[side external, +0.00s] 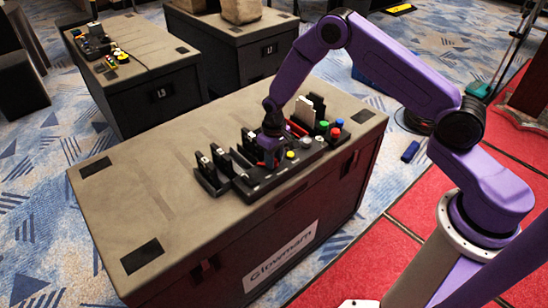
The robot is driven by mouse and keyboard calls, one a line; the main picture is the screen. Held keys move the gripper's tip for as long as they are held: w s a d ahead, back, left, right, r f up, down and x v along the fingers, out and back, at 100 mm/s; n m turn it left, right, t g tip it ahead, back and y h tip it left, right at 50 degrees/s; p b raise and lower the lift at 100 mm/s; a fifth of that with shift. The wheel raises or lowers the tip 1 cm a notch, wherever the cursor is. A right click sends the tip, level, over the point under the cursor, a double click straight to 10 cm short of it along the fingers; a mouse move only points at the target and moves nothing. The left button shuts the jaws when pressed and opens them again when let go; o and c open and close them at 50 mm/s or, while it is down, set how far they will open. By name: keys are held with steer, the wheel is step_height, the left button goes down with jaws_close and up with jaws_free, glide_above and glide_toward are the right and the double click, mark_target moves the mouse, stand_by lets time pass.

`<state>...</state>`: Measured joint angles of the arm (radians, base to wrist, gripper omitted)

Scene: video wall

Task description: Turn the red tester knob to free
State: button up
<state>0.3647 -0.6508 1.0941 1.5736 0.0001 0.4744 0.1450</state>
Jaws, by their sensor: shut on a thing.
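My gripper (267,158) points down over the front part of a black tester unit (285,172) on the grey crate top. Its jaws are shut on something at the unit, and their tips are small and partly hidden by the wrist. A small red piece (260,165) shows right at the tips; it appears to be the red knob, but its shape and angle are too small to read. Another red round cap (335,132) stands at the unit's right end, apart from my gripper. Any "free" marking cannot be read.
A green cap (323,127), a blue cap (339,122) and a yellow cap (290,155) sit on the unit. Black slotted holders (212,177) lie left. The crate top (130,205) is clear further left.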

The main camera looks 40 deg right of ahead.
steer(key=n, duration=0.4)
steer(key=shift+n, duration=0.3)
steer(key=n, duration=0.4)
steer(key=shift+n, duration=0.4)
steer(key=o, duration=1.1)
steer(key=shift+c, duration=0.2)
steer(key=shift+r, duration=0.1)
step_height(320, 180, up, 17)
steer(key=shift+r, duration=0.15)
